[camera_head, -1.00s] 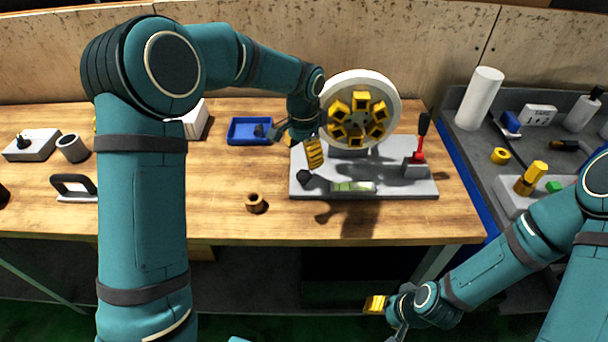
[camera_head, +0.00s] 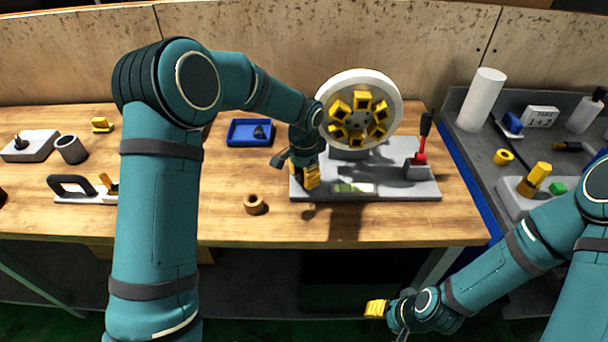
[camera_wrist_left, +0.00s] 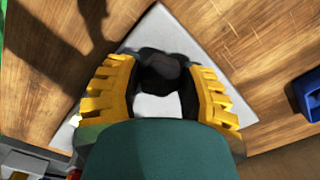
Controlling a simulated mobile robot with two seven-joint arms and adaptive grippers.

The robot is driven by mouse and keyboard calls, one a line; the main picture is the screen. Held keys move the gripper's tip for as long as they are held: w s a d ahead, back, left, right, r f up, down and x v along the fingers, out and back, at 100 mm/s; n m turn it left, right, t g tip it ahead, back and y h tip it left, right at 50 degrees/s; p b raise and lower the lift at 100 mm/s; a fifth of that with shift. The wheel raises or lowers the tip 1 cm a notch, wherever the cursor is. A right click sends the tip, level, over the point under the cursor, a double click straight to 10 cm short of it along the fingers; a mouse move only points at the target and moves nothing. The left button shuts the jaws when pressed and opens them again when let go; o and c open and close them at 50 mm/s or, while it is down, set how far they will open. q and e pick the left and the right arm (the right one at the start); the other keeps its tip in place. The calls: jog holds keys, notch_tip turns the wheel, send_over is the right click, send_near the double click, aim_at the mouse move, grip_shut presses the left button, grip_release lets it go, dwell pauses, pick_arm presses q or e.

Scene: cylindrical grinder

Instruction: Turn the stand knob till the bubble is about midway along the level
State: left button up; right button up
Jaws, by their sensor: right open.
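The stand (camera_head: 405,188) is a grey plate on the bench with a white wheel (camera_head: 390,82) carrying yellow blocks. The level (camera_head: 352,188) is a small green vial near the plate's front edge; its bubble is too small to make out. My left gripper (camera_head: 309,180) is over the plate's front left corner and hides the dark stand knob in the head view. In the left wrist view the knob (camera_wrist_left: 163,70) sits between the two yellow fingers; whether they touch it is unclear. My right gripper (camera_head: 383,314) is open and empty, low in front of the bench.
A red-and-black lever (camera_head: 420,150) stands on the plate's right side. A blue tray (camera_head: 238,138) is behind left, and a brown ring (camera_head: 255,205) lies left of the plate. A grey side table (camera_head: 465,145) with several items is at right.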

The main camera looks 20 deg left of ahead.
pick_arm(q)
jog(key=c, duration=0.4)
jog(key=n, duration=0.4)
jog(key=shift+n, duration=0.4)
jog(key=shift+c, duration=0.2)
jog(key=o, duration=1.2)
notch_tip(320, 180, up, 12)
